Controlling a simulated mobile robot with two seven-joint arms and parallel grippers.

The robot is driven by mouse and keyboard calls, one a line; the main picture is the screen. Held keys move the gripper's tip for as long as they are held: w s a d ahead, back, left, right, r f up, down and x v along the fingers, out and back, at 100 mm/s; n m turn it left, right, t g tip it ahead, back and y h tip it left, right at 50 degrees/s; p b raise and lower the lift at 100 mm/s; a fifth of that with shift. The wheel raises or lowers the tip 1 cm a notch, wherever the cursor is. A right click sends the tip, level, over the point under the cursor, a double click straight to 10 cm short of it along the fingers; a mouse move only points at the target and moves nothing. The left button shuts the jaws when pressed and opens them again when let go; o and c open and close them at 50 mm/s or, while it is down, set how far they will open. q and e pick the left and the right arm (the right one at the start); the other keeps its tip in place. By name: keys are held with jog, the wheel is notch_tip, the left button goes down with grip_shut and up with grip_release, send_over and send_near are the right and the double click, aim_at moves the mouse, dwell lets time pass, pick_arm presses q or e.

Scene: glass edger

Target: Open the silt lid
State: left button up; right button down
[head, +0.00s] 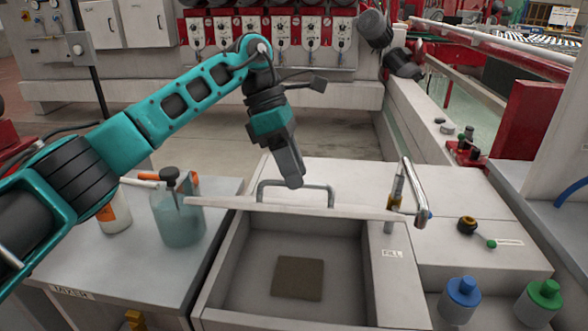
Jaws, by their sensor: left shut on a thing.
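The silt lid (300,208) shows as a thin pale panel seen nearly edge-on, tilted up across the box (213,270) in the middle. The box's inside is open to view, with a brown square patch (298,278) on its floor. A grey bar handle (328,188) stands on the lid's far side. My left gripper (292,182) comes down from above and is shut on this handle. Its fingertips partly cover the bar, so the exact grip is hard to see. My right gripper is not in view.
A bent metal tap (415,190) stands close to the lid's right end. A side table (120,265) at left holds a teal-tinted jar (177,215) and a white bottle (115,212). Blue-capped (461,298) and green-capped (540,300) containers stand at lower right.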

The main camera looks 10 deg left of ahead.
pick_arm(q)
jog(key=p+v, duration=0.1)
jog(key=v, duration=1.1)
jog(key=shift+r, duration=0.2)
jog(key=shift+s, duration=0.15)
